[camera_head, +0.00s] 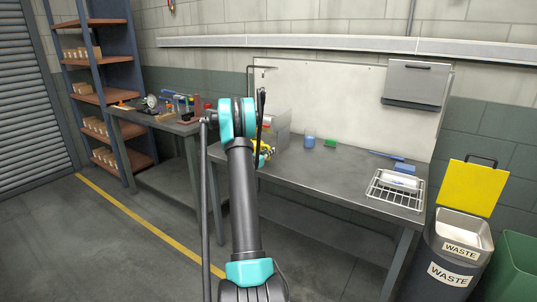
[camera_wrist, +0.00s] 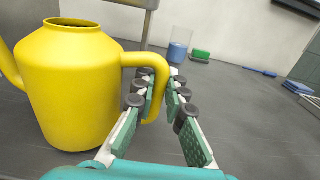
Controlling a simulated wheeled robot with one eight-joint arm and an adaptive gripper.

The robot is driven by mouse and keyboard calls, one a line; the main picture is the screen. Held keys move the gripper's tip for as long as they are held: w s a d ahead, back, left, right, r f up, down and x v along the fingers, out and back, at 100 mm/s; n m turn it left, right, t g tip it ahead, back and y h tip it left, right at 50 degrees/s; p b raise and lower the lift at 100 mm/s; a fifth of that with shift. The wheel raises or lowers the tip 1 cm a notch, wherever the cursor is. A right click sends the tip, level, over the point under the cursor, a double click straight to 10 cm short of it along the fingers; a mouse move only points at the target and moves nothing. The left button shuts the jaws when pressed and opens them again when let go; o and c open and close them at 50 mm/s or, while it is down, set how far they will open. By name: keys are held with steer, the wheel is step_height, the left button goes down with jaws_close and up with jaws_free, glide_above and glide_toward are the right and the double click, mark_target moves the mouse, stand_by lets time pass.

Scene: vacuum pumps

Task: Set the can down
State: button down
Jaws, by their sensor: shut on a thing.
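The can (camera_wrist: 70,85) is a yellow jug-shaped can with a round open top and a looped handle on its right side. It stands upright on the left of the wrist view, over the grey worktop (camera_head: 330,175). My gripper (camera_wrist: 163,76) is shut on the can's handle, with a finger on each side of it. I cannot tell whether the can's base touches the worktop.
A beaker of blue liquid (camera_head: 309,141) and a green block (camera_head: 330,143) stand farther back. A clear box (camera_head: 281,128) is near my arm. A wire rack (camera_head: 395,192) and blue items (camera_head: 386,155) lie at right. The middle of the worktop is clear.

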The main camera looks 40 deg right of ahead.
steer(key=shift+a+f, duration=0.15)
steer(key=shift+f, duration=0.25)
steer(key=shift+f, duration=0.15)
steer(key=c, duration=1.6)
jaws_free()
